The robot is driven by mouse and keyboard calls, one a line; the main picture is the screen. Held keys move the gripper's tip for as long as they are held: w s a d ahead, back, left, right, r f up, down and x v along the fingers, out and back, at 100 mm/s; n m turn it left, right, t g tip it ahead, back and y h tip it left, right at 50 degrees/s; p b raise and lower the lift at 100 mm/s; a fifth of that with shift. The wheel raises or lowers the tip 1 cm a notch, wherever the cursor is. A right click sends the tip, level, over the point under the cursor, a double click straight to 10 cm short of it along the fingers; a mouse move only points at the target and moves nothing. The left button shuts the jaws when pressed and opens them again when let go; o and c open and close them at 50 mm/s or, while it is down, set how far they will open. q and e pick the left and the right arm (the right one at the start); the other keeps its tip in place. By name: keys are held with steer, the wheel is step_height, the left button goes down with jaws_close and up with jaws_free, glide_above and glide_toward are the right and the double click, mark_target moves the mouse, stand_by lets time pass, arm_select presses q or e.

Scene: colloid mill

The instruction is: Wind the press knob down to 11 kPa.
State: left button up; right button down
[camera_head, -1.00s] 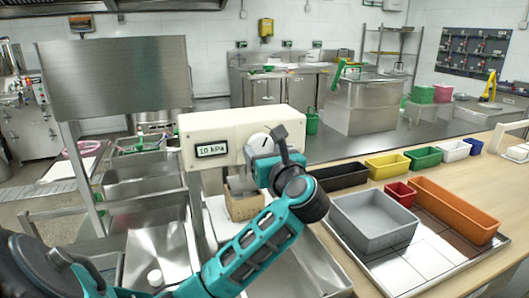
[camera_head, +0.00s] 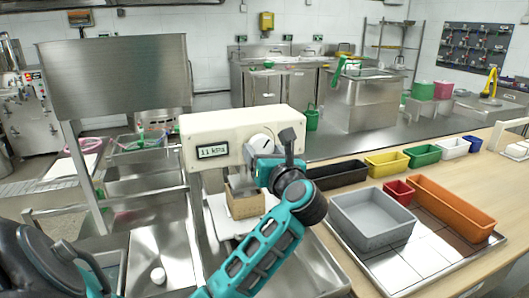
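The press is a cream box (camera_head: 229,121) in the middle of the view, and its display (camera_head: 212,151) reads 11 kPa. The round white knob (camera_head: 262,143) with a dark pointer mark is on its front, right of the display. My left arm reaches up from the bottom, and its gripper (camera_head: 270,158) is at the knob's lower right. The gripper covers part of the knob. Whether the fingers touch the knob or how far apart they are cannot be made out. My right gripper is not in view.
A brown carton (camera_head: 244,202) stands below the press. A grey bin (camera_head: 372,221) and an orange bin (camera_head: 450,207) sit on a tray on the wooden table at right. A small red bin (camera_head: 399,191) is between them. Steel sinks lie at left.

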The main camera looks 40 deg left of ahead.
arm_select(q)
steer(key=o, duration=0.4)
steer(key=shift+c, duration=0.2)
steer(key=b+v, duration=0.1)
steer(key=v, duration=1.2)
steer(key=shift+b, duration=0.3)
steer(key=shift+a, duration=0.1)
